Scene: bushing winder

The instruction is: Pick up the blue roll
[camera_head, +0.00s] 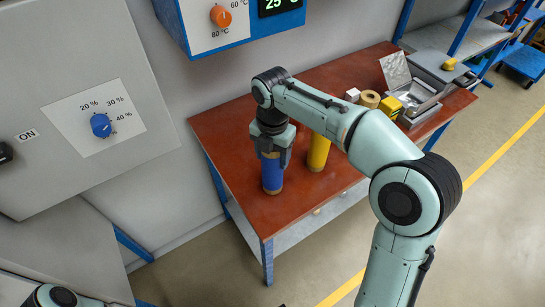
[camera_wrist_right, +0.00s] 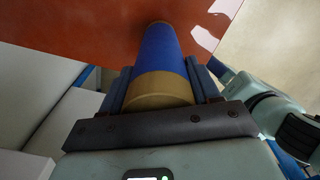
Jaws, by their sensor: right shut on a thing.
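The blue roll (camera_head: 272,174) stands upright at the front left of the red-brown table (camera_head: 222,128), with a tan end showing at its bottom. My right gripper (camera_head: 272,155) reaches down over it from above and is shut on its upper part. In the right wrist view, the blue roll (camera_wrist_right: 163,55) lies between the two fingers of the right gripper (camera_wrist_right: 160,85), its tan near end close to the palm. I cannot tell whether its bottom touches the table. Only a bit of my left arm shows at the bottom left of the head view; its gripper is out of view.
A yellow roll (camera_head: 318,152) stands just right of the blue roll, behind my right arm. A grey cabinet (camera_head: 75,60) stands left.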

